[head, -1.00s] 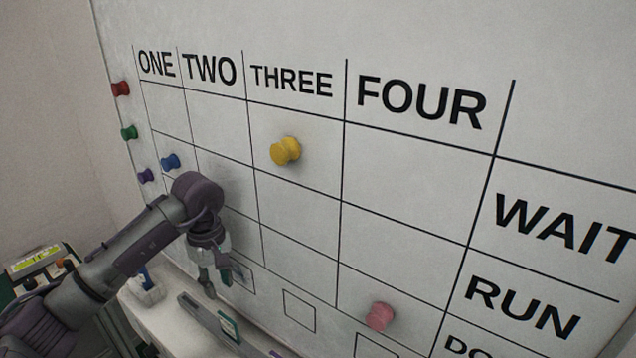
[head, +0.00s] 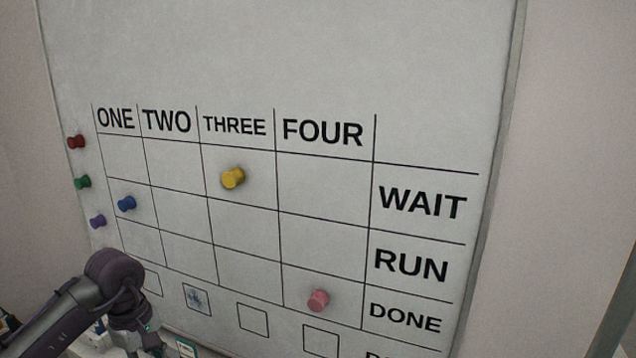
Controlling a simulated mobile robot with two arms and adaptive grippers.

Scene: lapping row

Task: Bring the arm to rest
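My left arm comes in from the lower left in the head view. Its gripper (head: 146,347) hangs low in front of the board's bottom left part, cut off by the lower edge of the picture. Its fingers are too little in view to tell open from shut. My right gripper is not in view. The whiteboard (head: 270,60) carries a grid with columns ONE to FOUR and rows WAIT, RUN and DONE. A blue magnet (head: 126,203) is in ONE at RUN, a yellow magnet (head: 233,177) in THREE at WAIT, a pink magnet (head: 317,300) in FOUR at DONE.
Red (head: 76,142), green (head: 82,181) and purple (head: 97,221) magnets sit along the board's left edge. Small items stand low beside my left arm. The board's upper part is bare.

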